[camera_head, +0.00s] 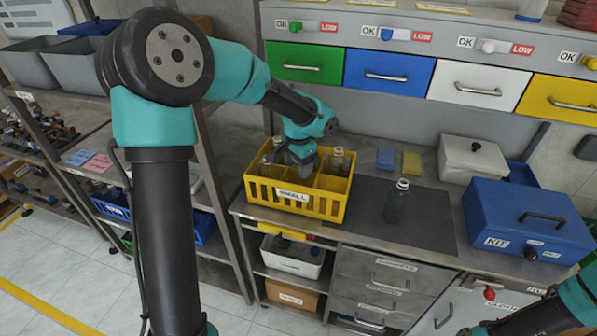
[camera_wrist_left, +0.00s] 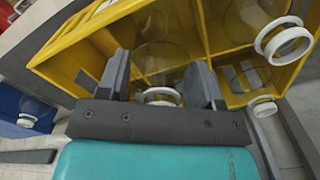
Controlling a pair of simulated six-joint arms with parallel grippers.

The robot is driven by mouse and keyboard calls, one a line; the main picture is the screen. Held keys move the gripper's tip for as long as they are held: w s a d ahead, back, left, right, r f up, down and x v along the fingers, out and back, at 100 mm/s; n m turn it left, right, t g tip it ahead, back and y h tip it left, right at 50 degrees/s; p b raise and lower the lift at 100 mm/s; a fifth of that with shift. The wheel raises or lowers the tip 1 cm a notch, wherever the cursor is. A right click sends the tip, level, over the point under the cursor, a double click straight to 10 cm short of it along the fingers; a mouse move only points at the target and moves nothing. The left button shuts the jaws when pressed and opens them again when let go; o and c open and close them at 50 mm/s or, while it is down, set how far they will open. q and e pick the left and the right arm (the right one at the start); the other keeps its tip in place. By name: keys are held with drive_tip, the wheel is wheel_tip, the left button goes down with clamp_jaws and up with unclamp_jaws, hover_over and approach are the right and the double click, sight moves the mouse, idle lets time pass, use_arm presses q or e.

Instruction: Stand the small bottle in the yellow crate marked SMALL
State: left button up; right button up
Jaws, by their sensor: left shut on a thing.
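The yellow crate marked SMALL (camera_head: 292,209) stands on the bench in the head view, and its walls and dividers fill the top of the left wrist view (camera_wrist_left: 88,30). My left gripper (camera_head: 302,165) is down at the crate. In the left wrist view its two fingers (camera_wrist_left: 160,82) are shut on a clear small bottle with a white neck ring (camera_wrist_left: 160,92). That bottle is inside the crate's outline; whether its base touches the floor is hidden. Other clear bottles show at the crate's left (camera_head: 266,167) and right (camera_head: 338,160). My right gripper is out of view.
A white lidded box (camera_head: 470,160) and blue KIT box (camera_head: 525,222) stand further right.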

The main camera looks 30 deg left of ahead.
use_arm(q)
drive_tip(key=shift+f, duration=1.3)
drive_tip(key=shift+f, duration=0.15)
drive_tip(key=o, duration=1.1)
wheel_tip(320, 180, up, 12)
drive_tip(key=shift+r, duration=0.15)
